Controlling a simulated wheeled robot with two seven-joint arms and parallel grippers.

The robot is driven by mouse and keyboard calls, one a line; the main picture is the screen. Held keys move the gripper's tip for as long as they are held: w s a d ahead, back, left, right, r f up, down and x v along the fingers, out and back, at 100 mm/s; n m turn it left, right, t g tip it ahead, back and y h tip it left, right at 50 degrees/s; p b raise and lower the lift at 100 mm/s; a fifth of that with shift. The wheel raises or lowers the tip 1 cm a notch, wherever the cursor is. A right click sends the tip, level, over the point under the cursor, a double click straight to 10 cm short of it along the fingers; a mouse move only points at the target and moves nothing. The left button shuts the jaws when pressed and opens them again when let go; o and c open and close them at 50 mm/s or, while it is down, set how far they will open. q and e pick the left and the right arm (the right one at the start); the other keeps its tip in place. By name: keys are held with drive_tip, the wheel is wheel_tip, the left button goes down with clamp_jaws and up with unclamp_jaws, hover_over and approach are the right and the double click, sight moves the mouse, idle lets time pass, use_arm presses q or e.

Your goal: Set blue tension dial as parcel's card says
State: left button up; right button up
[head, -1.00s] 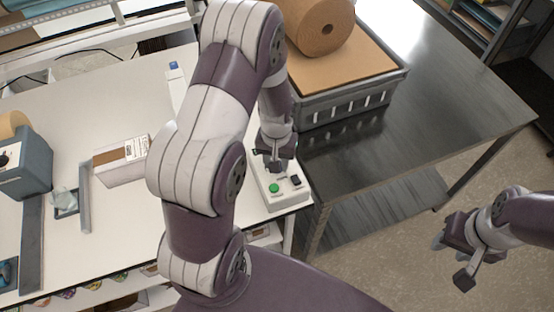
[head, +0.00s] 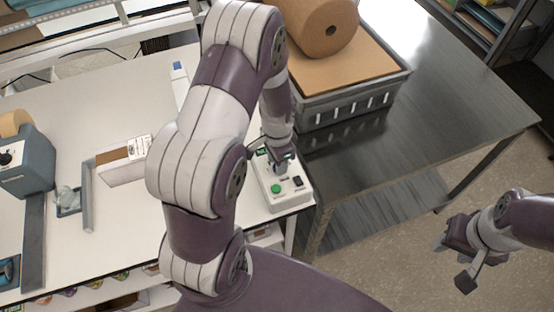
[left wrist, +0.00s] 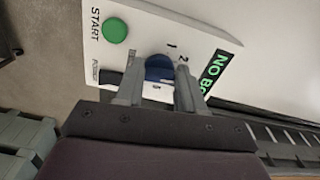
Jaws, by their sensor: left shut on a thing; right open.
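The blue dial (left wrist: 159,68) sits on a white control box (head: 266,186), with the marks 1 and 2 beside it in the left wrist view. My left gripper (left wrist: 157,90) is shut on the dial, one finger on each side. In the head view my left gripper (head: 279,166) reaches down onto the box, and the dial is mostly hidden there. An open-topped parcel box (head: 121,171) stands on the white table with a white printed card (head: 139,147) at its edge, too small to read. My right gripper (head: 455,264) is open and empty over the floor at the right.
The box has a green START button (left wrist: 115,31), a dark power switch (head: 298,181) and a display (left wrist: 215,72) reading "NO BO", cut off. A crate (head: 352,103) with a brown paper roll (head: 318,28) stands on the dark metal table. A grey-blue machine (head: 27,160) stands at left.

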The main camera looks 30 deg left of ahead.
use_arm(q)
drive_tip(key=shift+w+m, duration=0.15)
drive_tip(key=shift+m, duration=0.55)
drive_tip(key=o, duration=1)
drive_tip(key=shift+o, duration=0.2)
drive_tip(key=shift+w+d, duration=0.1)
wheel_tip(320, 180, up, 13)
drive_tip(key=b, duration=0.2)
drive_tip(key=shift+f+b, duration=0.2)
drive_tip(key=shift+b, duration=0.2)
